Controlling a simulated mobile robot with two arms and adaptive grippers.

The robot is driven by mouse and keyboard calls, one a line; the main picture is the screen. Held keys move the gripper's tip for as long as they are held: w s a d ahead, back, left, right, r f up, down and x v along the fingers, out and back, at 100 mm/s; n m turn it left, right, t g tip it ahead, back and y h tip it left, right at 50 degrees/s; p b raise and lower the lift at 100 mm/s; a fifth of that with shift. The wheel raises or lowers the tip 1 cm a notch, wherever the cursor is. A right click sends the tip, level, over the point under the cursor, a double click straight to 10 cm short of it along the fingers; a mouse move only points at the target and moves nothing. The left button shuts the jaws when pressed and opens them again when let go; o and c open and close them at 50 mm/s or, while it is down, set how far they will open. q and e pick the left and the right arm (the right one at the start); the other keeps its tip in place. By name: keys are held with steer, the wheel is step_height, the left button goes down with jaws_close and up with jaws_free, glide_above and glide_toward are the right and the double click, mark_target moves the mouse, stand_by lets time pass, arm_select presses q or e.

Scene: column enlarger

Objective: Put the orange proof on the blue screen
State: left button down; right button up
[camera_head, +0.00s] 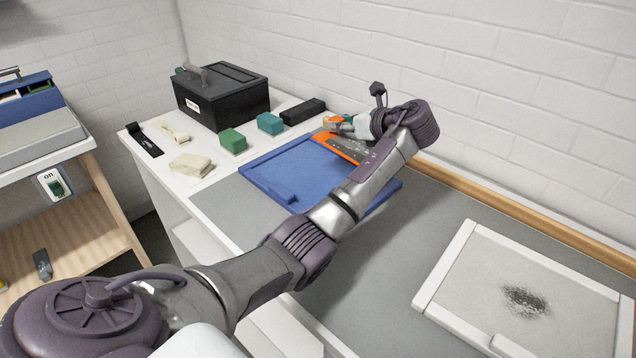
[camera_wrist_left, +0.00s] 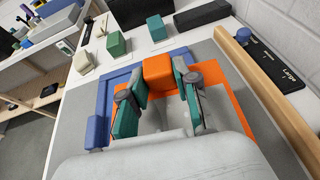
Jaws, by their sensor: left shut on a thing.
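The orange proof (camera_head: 336,146) is a flat orange-edged sheet with a grey face; its raised orange block shows in the left wrist view (camera_wrist_left: 158,68). My left gripper (camera_head: 335,124) is shut on that block, with its green fingers (camera_wrist_left: 160,88) on either side. The blue screen (camera_head: 262,170) is a flat blue frame on the grey worktop; it also shows in the left wrist view (camera_wrist_left: 103,98). The proof overlaps the screen's far right part. I cannot tell whether it touches the screen or hovers just above. My left forearm hides part of both. My right gripper is out of view.
A black box (camera_head: 222,98), a green block (camera_head: 232,140), a teal block (camera_head: 270,123) and a black block (camera_head: 303,111) stand behind the screen. A white frame (camera_head: 452,262) with a dark smudge lies at right. A wooden rail (camera_head: 520,212) runs along the wall.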

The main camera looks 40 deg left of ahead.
arm_select(q)
steer(key=shift+w+d+r+n+g, duration=0.15)
steer(key=shift+d+n+g, duration=0.15)
steer(key=shift+n+g, duration=0.15)
steer(key=shift+a, duration=0.2)
steer(key=p, duration=0.1)
glide_above(299, 165)
steer(key=f, duration=0.4)
steer(key=d+f, duration=0.1)
steer(key=f, duration=0.1)
steer(key=shift+w+f, duration=0.1)
steer(key=shift+w, duration=0.1)
steer(key=shift+s+a+f, duration=0.25)
steer(key=shift+a+f, duration=0.1)
steer(key=shift+a, duration=0.15)
step_height(299, 165, down, 4)
steer(key=shift+r, duration=0.1)
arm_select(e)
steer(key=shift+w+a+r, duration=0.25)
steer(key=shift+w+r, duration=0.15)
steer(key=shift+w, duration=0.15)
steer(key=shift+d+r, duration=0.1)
arm_select(q)
steer(key=c, duration=0.9)
jaws_free()
steer(key=shift+f, duration=0.25)
steer(key=shift+o, duration=0.2)
